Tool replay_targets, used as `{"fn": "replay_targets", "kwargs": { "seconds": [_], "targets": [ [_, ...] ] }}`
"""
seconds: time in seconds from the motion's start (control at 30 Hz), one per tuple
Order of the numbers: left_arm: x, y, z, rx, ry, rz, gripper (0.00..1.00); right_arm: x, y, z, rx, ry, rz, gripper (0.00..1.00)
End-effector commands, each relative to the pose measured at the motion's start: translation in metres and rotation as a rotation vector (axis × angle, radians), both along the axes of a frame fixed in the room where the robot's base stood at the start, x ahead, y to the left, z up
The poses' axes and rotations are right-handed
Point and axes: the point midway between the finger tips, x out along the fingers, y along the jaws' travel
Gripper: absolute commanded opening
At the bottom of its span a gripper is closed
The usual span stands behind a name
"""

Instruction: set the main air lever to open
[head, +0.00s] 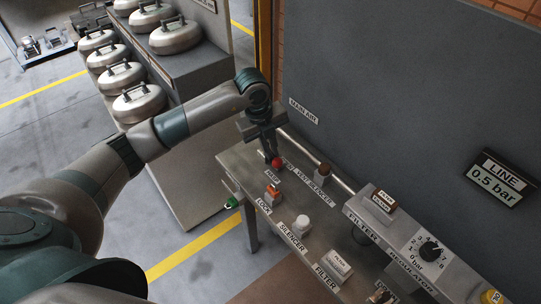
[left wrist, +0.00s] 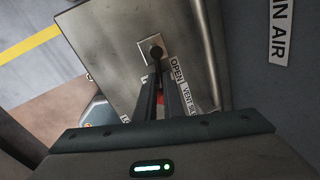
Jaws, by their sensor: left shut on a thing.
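The main air lever shows as a red knob (head: 277,163) at the far end of the grey bench, in front of the MAIN AIR label (head: 303,110). My left gripper (head: 271,156) reaches down to it from above and is shut on it. In the left wrist view the two fingers (left wrist: 160,86) hide most of the lever, with a bit of red between them. A square metal fitting (left wrist: 154,49) lies just past the fingertips, and the OPEN label (left wrist: 177,70) is beside them. The lever's exact angle is hidden. My right gripper is not in view.
The bench (head: 238,155) also carries an orange lock piece (head: 272,192), a brown-topped vent silencer (head: 324,170), a white silencer (head: 301,223) and a regulator dial (head: 430,250). A display (head: 495,180) reads LINE 0.5 bar. Metal pots (head: 140,102) stand on a counter at left.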

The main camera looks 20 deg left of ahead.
Motion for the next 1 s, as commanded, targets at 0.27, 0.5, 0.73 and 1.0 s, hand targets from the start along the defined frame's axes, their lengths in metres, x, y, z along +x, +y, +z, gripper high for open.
{"fn": "replay_targets", "kwargs": {
  "seconds": [0.27,0.5,0.73,1.0],
  "targets": [
    [0.007,-0.005,0.002,-0.005,-0.004,0.144,0.0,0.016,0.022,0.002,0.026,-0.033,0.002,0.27],
    [0.009,-0.005,0.002,-0.003,-0.006,0.196,0.0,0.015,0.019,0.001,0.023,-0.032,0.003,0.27],
    [0.009,-0.005,0.002,-0.003,-0.006,0.2,0.0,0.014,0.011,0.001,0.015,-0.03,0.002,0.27],
    [0.009,-0.005,0.002,-0.001,-0.004,0.199,0.27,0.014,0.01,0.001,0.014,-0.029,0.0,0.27]
  ]
}}
